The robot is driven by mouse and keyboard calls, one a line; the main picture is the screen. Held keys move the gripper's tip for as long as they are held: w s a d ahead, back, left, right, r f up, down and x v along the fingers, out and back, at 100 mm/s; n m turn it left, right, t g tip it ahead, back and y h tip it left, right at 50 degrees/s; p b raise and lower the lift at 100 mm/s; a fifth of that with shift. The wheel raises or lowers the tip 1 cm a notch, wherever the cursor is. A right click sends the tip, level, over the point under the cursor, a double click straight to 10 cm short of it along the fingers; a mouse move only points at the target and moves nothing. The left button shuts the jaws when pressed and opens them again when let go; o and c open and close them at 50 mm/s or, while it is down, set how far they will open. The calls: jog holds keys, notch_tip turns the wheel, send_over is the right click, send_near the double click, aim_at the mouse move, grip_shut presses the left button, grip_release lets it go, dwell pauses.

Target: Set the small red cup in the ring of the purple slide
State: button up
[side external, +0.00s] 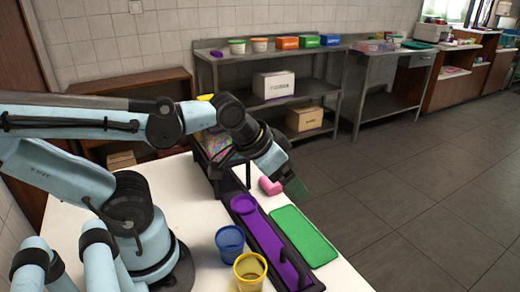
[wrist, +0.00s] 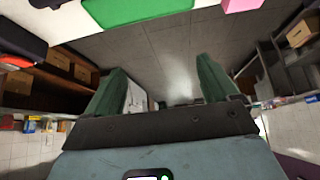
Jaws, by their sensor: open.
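A small pinkish-red piece (side external: 270,185), probably the small red cup, is on the white table beyond the purple slide's ring end. A pink edge (wrist: 240,4) shows at the top of the wrist view. The purple slide (side external: 265,236) lies in a long black holder. Its round ring end (side external: 243,204) is at the far end and looks empty.
A green tray (side external: 303,237) lies right of the slide and also shows in the wrist view (wrist: 135,10). A blue cup (side external: 230,242) and a yellow cup (side external: 250,272) stand left of the slide. A black handle (side external: 292,252) rises at the slide's near end.

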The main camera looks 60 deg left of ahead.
jog(key=shift+w+a+r, duration=0.1)
jog(key=shift+w+a, duration=0.05)
jog(key=shift+a, duration=0.4)
jog(key=s+d+f+m+g+h, duration=0.1)
jog(key=s+d+m+g, duration=0.55)
jog(key=m, duration=0.95)
jog(key=s+d+m+g+h, duration=0.1)
jog(key=s+d+m+g, duration=0.3)
jog(key=s+d+m, duration=0.85)
jog(key=shift+s+a+f+m, duration=0.25)
jog(key=shift+f+m, duration=0.15)
jog(key=shift+f, duration=1.5)
jog(key=shift+s+a+f+m, duration=0.3)
jog(key=shift+f+m, duration=0.15)
jog(key=shift+f, duration=1.4)
jog(key=shift+s+a+f+m, duration=0.25)
jog(key=shift+f+m, duration=0.15)
jog(key=shift+f, duration=1.5)
